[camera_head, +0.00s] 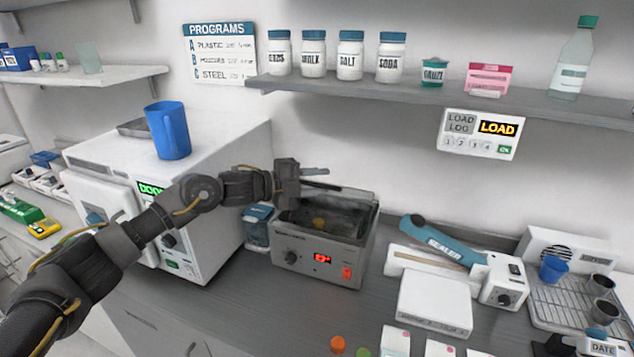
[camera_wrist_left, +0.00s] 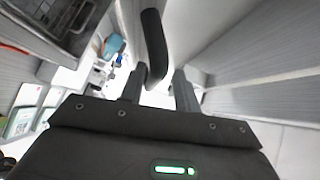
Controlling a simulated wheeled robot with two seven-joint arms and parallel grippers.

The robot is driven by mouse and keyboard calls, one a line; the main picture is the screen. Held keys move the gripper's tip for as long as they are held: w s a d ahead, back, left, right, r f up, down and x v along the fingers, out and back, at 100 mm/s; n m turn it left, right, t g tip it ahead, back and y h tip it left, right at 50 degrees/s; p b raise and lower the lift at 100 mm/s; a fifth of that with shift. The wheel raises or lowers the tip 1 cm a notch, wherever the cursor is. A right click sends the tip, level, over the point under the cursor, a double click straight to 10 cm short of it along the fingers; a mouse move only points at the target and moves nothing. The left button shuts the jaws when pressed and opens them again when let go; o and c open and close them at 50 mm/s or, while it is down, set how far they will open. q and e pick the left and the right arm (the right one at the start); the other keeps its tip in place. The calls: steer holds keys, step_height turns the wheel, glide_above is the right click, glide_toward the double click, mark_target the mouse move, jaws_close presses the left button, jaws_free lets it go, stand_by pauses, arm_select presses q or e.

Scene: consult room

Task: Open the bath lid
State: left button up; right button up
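The bath (camera_head: 318,262) is a grey metal box with a red display on the counter. Its top is uncovered, showing the dark inside and a small yellowish thing in it. The lid (camera_head: 355,193) stands raised along the back edge, seen nearly edge-on. My left gripper (camera_head: 318,178) is above the back left of the bath, its fingers apart. In the wrist view, a dark rounded bar (camera_wrist_left: 153,40), probably the lid's handle, reaches between the fingertips (camera_wrist_left: 160,82); a gap shows on its right side. Contact on the left is unclear. My right gripper is not in view.
A white machine (camera_head: 215,205) with a blue jug (camera_head: 168,130) on top stands left, under my left arm. A sealer (camera_head: 440,243) and a white box (camera_head: 435,303) stand right of the bath. A shelf (camera_head: 440,98) with jars overhangs behind. Counter in front is mostly clear.

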arm_select(q)
steer(key=shift+f, duration=0.15)
steer(key=shift+a, duration=0.25)
steer(key=b+v, duration=0.4)
steer(key=v, duration=0.6)
steer(key=shift+s+r, duration=0.2)
steer(key=shift+r, duration=0.05)
steer(key=shift+a, duration=0.1)
